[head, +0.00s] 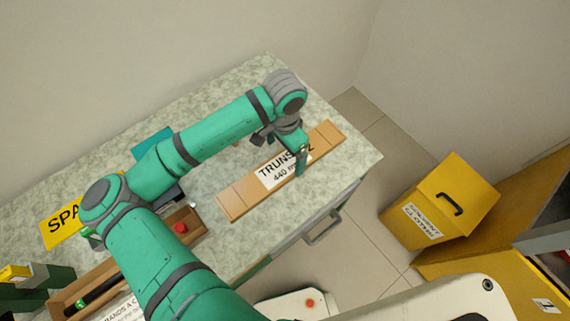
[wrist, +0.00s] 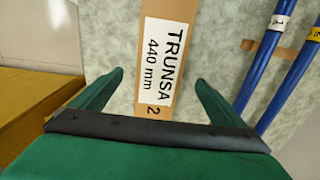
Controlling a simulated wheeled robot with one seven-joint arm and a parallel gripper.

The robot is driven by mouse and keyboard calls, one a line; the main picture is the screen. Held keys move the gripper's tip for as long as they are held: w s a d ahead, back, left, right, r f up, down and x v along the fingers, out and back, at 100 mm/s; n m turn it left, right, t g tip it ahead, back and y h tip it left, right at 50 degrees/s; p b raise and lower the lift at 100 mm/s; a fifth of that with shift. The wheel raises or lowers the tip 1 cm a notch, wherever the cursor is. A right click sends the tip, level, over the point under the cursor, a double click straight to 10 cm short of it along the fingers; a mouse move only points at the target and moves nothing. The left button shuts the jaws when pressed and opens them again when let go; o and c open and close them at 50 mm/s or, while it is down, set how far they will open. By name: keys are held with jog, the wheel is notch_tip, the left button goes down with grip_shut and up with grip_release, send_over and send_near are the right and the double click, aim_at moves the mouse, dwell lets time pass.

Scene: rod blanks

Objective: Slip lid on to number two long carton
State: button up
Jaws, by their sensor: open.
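A long brown cardboard piece (head: 240,203) lies on the table at the right, with a white label reading TRUNSA 2, 440 mm. Its top is closed; I cannot tell whether it is a lid alone or a lid on a carton. In the wrist view the brown piece (wrist: 165,25) runs up the picture between my fingers. My gripper (head: 298,158) is over its right half, open and empty. In the wrist view the open gripper (wrist: 158,78) has one finger on each side of the piece; I cannot tell any contact.
An open brown box (head: 70,300) with a black rod and a red item (head: 180,228) lies at the left. Blue tagged rods (wrist: 265,60) lie beside the labelled piece. A yellow sign (head: 62,224) is at the table's left. A yellow bin (head: 440,200) stands on the floor.

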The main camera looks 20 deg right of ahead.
aim_at(283, 164)
jog(key=shift+a+f, duration=0.2)
jog(key=shift+f, duration=0.3)
notch_tip(283, 164, down, 5)
jog(key=shift+s, duration=0.15)
jog(key=c, duration=1.1)
